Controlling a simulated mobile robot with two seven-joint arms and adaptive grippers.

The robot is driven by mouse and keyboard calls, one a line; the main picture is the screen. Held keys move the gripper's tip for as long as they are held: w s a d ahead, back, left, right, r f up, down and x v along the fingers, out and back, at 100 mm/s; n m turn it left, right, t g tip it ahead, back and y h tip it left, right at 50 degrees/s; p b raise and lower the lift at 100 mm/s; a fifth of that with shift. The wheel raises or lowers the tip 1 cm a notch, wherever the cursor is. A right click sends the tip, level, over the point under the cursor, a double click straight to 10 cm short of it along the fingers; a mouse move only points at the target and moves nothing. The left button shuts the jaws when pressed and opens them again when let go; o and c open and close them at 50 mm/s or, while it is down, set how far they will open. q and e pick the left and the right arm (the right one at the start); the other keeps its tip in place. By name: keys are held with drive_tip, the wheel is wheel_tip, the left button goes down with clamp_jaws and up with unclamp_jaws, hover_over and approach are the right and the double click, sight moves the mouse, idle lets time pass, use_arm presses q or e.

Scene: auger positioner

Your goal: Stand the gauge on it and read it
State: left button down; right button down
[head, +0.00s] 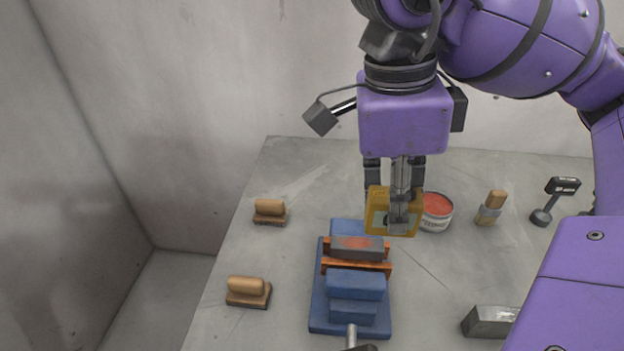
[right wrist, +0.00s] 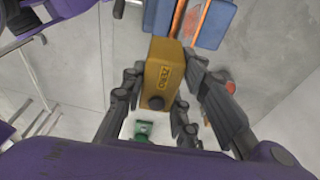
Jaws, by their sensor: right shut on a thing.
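The gauge is a yellow box (head: 377,211) with a dark round face; in the right wrist view its yellow body (right wrist: 160,85) carries the word ZERO. My right gripper (head: 398,208) points down and is shut on it. The gauge hangs behind and slightly right of a grey block (head: 356,248) with a reddish patch on top. That block lies between the orange jaws (head: 345,266) of a blue vise (head: 318,305). I cannot tell the exact height of the gauge above the table. My left gripper is out of view.
A tin of red paste (head: 436,212) stands close right of the gauge. Further right are a brush (head: 490,208) and a black-headed tool (head: 553,200). A metal block (head: 490,322) lies front right. Two wooden-handled blocks (head: 270,211) (head: 248,291) lie left; bare table separates them from the vise.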

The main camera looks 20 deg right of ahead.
drive_tip(key=w+f, duration=0.4)
drive_tip(key=shift+a+f, duration=0.15)
drive_tip(key=shift+f, duration=0.2)
drive_tip(key=shift+w+f, duration=0.3)
drive_tip(key=shift+f, duration=0.1)
drive_tip(key=shift+w+f, duration=0.2)
drive_tip(key=shift+f, duration=0.75)
drive_tip(key=shift+w+f, duration=0.15)
drive_tip(key=shift+f, duration=0.8)
drive_tip(key=shift+a+f+b, duration=0.1)
drive_tip(key=shift+f+b, duration=0.15)
drive_tip(key=shift+b, duration=0.15)
drive_tip(key=c, duration=1.4)
unclamp_jaws()
drive_tip(key=shift+r, duration=0.1)
